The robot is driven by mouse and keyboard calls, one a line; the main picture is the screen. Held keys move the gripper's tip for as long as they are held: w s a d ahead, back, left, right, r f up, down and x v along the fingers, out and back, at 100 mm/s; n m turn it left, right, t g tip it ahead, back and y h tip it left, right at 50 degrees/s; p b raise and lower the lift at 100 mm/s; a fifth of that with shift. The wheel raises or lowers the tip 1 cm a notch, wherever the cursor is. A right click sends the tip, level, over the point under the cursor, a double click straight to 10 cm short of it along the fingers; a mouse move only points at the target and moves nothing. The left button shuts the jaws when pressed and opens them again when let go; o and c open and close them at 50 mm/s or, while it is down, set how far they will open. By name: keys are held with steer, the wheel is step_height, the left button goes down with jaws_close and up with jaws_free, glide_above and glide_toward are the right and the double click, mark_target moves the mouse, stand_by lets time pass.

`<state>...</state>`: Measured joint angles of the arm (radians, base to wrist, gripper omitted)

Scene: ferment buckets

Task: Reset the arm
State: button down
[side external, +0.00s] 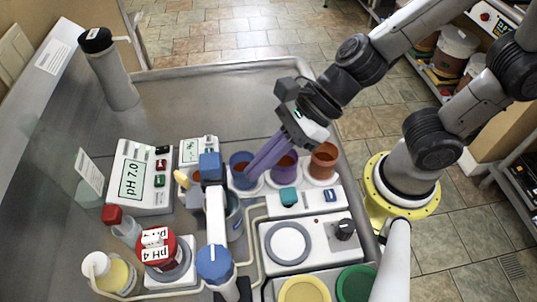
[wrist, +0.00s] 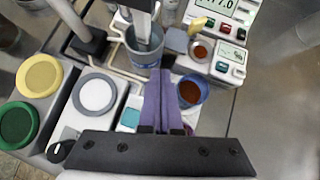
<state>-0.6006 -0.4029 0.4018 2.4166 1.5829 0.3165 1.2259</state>
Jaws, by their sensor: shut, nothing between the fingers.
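My gripper (side external: 250,172) has long purple fingers, pressed together with nothing between them. It reaches down from the upper right over the row of small buckets. In the wrist view the shut fingers (wrist: 160,78) point between a blue bucket (wrist: 189,93) of brown liquid and a grey-blue bucket (wrist: 144,54) under a stirrer. In the side view the blue bucket (side external: 237,181) is beside the fingertips; I cannot tell whether they touch it. A purple bucket (side external: 284,176) and an orange bucket (side external: 323,165) stand to its right.
The stirrer stand (side external: 215,215) rises close left of the fingers. A pH meter (side external: 138,178), a red-lidded pH 4 jar (side external: 160,246) and a yellow bottle (side external: 112,273) stand left. A hotplate unit (side external: 312,240) is in front. The tray's back (side external: 210,95) is clear.

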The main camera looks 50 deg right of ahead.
steer(key=w+d+r+n+t, duration=0.2)
steer(key=d+r+n+t, duration=0.15)
steer(key=d+r, duration=0.5)
steer(key=s+d+n+g+h, duration=0.1)
steer(key=s+d+n+h, duration=0.2)
steer(key=d+n, duration=0.4)
steer(key=s+d+f+n+g+h, duration=0.1)
steer(key=s+d+n+h, duration=0.3)
steer(key=n, duration=0.9)
steer(key=d, duration=0.3)
steer(key=shift+s+d+f+h, duration=0.15)
steer(key=shift+d+f+h, duration=0.05)
steer(key=shift+d+h, duration=0.2)
